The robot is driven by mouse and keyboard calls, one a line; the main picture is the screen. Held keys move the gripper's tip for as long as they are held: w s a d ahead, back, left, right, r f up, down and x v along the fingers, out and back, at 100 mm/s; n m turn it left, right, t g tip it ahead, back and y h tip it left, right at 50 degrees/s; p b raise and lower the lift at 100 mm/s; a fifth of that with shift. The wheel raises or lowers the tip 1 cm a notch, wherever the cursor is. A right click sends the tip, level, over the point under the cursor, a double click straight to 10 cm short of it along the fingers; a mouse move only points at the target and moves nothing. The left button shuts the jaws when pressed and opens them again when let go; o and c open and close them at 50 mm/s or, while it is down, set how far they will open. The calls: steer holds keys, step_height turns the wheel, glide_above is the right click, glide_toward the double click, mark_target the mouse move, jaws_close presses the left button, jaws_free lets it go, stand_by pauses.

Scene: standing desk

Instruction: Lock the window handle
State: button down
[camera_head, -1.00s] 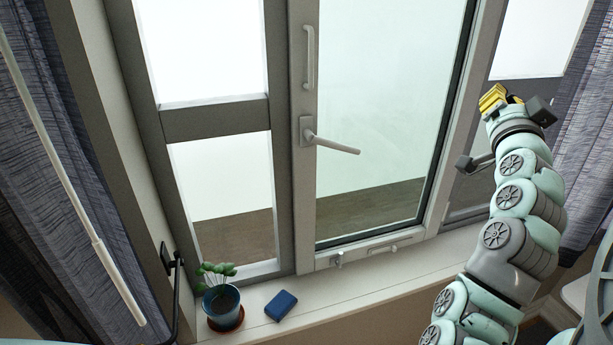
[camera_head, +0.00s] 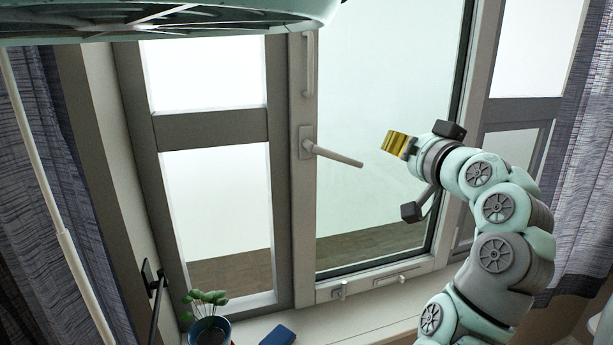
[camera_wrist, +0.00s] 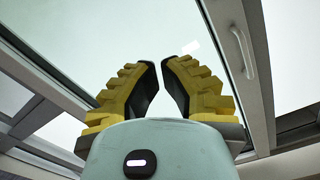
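The light grey window handle (camera_head: 333,155) sits on the middle window frame in the head view. Its lever points right and slightly down across the glass. My gripper (camera_head: 390,142), with yellow fingers, is to the right of the lever's free end, apart from it in the picture. In the wrist view the fingertips (camera_wrist: 159,63) come nearly together with a thin gap, and nothing shows between them. I cannot clearly make out the lever in the wrist view.
A fixed pull bar (camera_head: 308,64) is on the frame above the handle and seems to show in the wrist view (camera_wrist: 243,50). A potted plant (camera_head: 208,328) and a blue box (camera_head: 278,336) stand on the sill. Curtains hang at both sides.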

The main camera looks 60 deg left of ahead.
mark_target(335, 155)
steer(key=w+a+f+p, duration=0.1)
steer(key=a+f+p, duration=0.3)
steer(key=a, duration=0.7)
steer(key=shift+p, duration=1.05)
steer(key=shift+w+d+f, duration=0.1)
steer(key=shift+w, duration=0.05)
steer(key=shift+f+m+b, duration=0.2)
steer(key=shift+m+b, duration=0.1)
steer(key=shift+m, duration=0.1)
